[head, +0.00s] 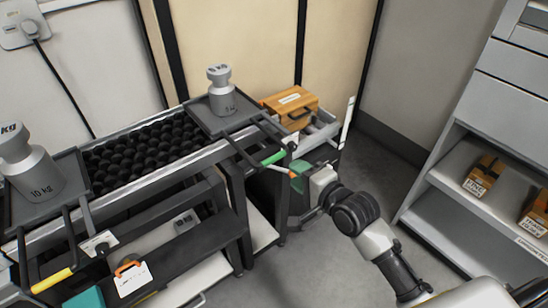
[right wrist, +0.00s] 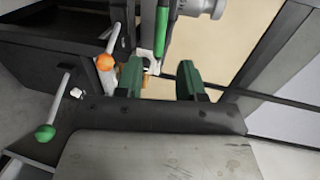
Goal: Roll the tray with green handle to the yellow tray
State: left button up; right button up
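The tray with the green handle (head: 248,119) sits at the right end of the ball-topped table and carries a grey weight (head: 221,92). Its green handle (head: 274,158) points toward me. My right gripper (head: 297,177) is just below and right of this handle. In the right wrist view the gripper's green fingers (right wrist: 160,84) are apart, with nothing between them; the green handle (right wrist: 162,24) shows beyond them. The tray with the yellow handle (head: 69,170) is at the table's left end and carries a 10 kg weight (head: 33,172). My left gripper is not in view.
Black balls (head: 150,145) cover the table between the trays. A wooden case (head: 290,106) lies beyond the right end. In the right wrist view, levers with an orange knob (right wrist: 105,62) and a green knob (right wrist: 45,132) are left of the fingers. A shelf unit (head: 470,190) stands right.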

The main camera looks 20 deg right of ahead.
aim_at(274, 157)
jog(key=b+x, duration=0.1)
jog(key=x, duration=0.8)
jog(key=shift+w+b, duration=0.3)
jog(key=shift+b, duration=0.05)
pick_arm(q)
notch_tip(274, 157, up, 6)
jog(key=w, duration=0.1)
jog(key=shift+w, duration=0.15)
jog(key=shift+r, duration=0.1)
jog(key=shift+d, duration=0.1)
pick_arm(e)
grip_shut()
